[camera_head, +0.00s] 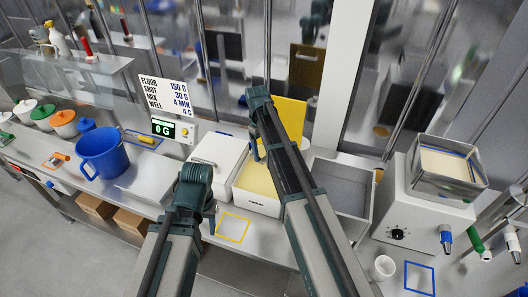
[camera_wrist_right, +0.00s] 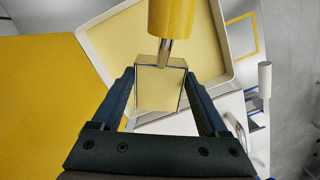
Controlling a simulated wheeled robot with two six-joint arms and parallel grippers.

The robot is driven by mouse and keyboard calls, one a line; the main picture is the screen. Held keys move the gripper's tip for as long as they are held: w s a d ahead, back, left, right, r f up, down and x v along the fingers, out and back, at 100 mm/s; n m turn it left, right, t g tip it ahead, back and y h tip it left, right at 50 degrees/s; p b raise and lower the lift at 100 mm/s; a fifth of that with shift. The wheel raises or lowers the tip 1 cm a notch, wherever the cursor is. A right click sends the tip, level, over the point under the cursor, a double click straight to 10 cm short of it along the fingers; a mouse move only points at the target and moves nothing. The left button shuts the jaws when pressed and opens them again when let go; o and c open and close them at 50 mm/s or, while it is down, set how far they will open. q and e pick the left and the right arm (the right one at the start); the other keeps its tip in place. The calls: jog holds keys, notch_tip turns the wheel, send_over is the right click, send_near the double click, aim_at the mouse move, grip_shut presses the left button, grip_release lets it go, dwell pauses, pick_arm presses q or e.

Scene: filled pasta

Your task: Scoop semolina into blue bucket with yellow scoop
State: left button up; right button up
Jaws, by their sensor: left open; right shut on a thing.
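The blue bucket (camera_head: 102,153) stands upright on the left of the counter, beside a flat metal plate. The white bin (camera_head: 258,203) holds pale yellow semolina (camera_head: 258,176) and shows in the right wrist view too, with semolina (camera_wrist_right: 125,35) inside its rim. My right gripper (camera_wrist_right: 162,98) is shut on the yellow scoop, whose yellow handle (camera_wrist_right: 172,20) and box-like metal head (camera_wrist_right: 160,88) show over the bin. In the head view my right arm hides the scoop and part of the bin. My left gripper (camera_head: 210,222) is open, over the counter's front edge.
A display (camera_head: 163,129) reads 0 G below a recipe sign (camera_head: 164,91). Several lidded tubs (camera_head: 42,116) stand left of the bucket. A yellow panel (camera_head: 291,115) rises behind the bin. A grey tray (camera_head: 342,190) and a machine (camera_head: 415,200) stand to the right.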

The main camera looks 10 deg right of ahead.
jog(key=shift+f, duration=0.1)
notch_tip(320, 180, down, 12)
jog(key=b, duration=1.2)
jog(key=shift+f+b, duration=0.25)
jog(key=shift+b, duration=0.1)
jog(key=shift+r, duration=0.2)
jog(key=shift+d, duration=0.1)
